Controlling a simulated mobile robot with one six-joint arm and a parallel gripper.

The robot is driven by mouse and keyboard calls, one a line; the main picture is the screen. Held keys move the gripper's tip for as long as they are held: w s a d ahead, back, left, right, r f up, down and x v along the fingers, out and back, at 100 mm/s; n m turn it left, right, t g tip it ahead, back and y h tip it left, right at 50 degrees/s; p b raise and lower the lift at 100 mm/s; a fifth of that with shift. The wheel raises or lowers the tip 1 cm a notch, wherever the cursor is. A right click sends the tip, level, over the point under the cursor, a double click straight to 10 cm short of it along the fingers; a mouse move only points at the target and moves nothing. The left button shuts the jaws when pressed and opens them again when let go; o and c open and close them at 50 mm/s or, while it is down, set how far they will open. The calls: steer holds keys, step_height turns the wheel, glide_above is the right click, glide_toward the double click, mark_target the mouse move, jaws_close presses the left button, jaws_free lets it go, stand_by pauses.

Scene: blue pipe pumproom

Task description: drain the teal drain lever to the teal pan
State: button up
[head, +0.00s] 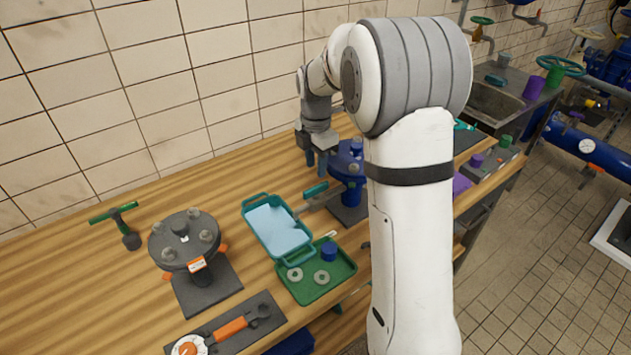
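The teal drain lever (316,190) sticks out to the left of a blue flanged fitting (346,188), which stands on a dark base plate and is partly hidden behind my arm. A grey piece below the lever points toward the teal pan. The teal pan (299,258) lies on the wooden bench, left of the fitting, with handles at both ends and a pale blue inside; I cannot tell whether that is liquid. My gripper (317,167) points down behind the lever, close to the fitting. Its two fingers look apart, with nothing seen between them.
A green tray (312,291) with washers and a blue cap (328,251) sits in front of the pan. The tiled wall runs behind. A sink (490,104) is far right.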

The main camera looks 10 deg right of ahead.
mark_target(316, 186)
step_height(316, 186, down, 7)
steer(key=shift+f+p, duration=0.1)
steer(key=shift+p, duration=0.45)
steer(key=shift+c, duration=0.2)
jaws_close()
